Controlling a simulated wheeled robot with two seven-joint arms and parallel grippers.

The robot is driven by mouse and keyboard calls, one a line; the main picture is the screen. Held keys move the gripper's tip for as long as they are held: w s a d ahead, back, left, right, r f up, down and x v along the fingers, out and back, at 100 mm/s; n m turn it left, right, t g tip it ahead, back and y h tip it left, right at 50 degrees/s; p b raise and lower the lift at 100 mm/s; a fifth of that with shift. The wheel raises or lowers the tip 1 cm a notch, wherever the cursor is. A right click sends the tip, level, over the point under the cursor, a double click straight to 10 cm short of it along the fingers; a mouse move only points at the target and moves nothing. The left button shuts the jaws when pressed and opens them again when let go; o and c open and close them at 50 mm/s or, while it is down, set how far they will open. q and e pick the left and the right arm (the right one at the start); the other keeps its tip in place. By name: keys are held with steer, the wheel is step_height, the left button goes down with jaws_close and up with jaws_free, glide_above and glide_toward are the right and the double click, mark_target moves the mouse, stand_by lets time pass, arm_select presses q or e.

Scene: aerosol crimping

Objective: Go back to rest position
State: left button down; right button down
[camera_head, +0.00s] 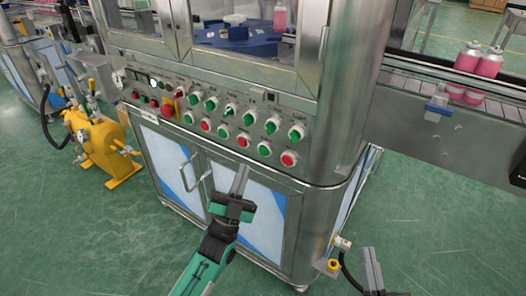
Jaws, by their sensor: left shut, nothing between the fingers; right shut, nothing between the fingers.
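My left gripper (241,176) is at the end of a green and black arm from the bottom. Its fingers are together and empty, pointing up in front of the crimping machine's lower doors (262,215), below the button panel. I cannot tell whether it touches the door. My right gripper (369,254) shows at the bottom edge, right of the machine's corner. Its fingers are together with nothing between them, above the green floor; most of its arm is out of view.
The machine's control panel (184,82) has green and red knobs and buttons. A yellow pump unit (100,148) stands on the floor at left. Pink cans (467,62) stand on a conveyor (420,98) at upper right. The green floor (440,225) at lower right is mostly clear.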

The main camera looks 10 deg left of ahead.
arm_select(q)
steer(key=shift+f, duration=0.1)
